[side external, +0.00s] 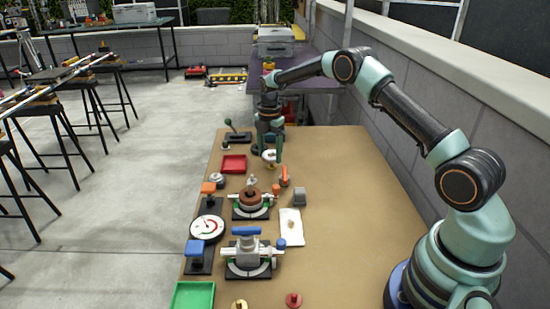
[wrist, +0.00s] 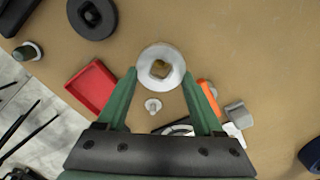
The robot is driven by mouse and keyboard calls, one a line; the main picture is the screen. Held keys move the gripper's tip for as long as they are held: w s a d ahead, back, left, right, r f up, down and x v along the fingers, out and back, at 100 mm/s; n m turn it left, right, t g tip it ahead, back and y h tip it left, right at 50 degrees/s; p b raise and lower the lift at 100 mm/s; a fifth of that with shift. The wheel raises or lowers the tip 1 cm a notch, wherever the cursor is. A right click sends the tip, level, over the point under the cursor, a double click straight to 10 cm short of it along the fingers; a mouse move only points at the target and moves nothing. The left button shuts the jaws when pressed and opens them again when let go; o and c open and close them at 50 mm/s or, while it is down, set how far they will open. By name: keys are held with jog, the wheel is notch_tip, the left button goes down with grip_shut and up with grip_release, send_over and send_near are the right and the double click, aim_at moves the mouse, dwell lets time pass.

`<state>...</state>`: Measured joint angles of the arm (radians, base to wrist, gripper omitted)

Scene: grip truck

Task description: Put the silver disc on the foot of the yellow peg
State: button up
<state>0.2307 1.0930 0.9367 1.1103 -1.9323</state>
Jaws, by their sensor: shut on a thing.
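The silver disc (wrist: 147,59), a flat ring, is between the fingertips of my gripper (wrist: 162,73), which is shut on its rim.
A red tray (side external: 233,164) lies to the left of my gripper, with a black lever (side external: 237,136) beyond it. A black ring (wrist: 92,17) lies nearby. The table's right side is clear.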

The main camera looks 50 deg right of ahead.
jog(key=shift+f, duration=1.5)
dwell(1.8)
jog(key=o, duration=1.5)
jog(key=shift+c, duration=0.2)
jog(key=shift+r, duration=0.1)
notch_tip(320, 180, up, 7)
jog(key=shift+r, duration=0.15)
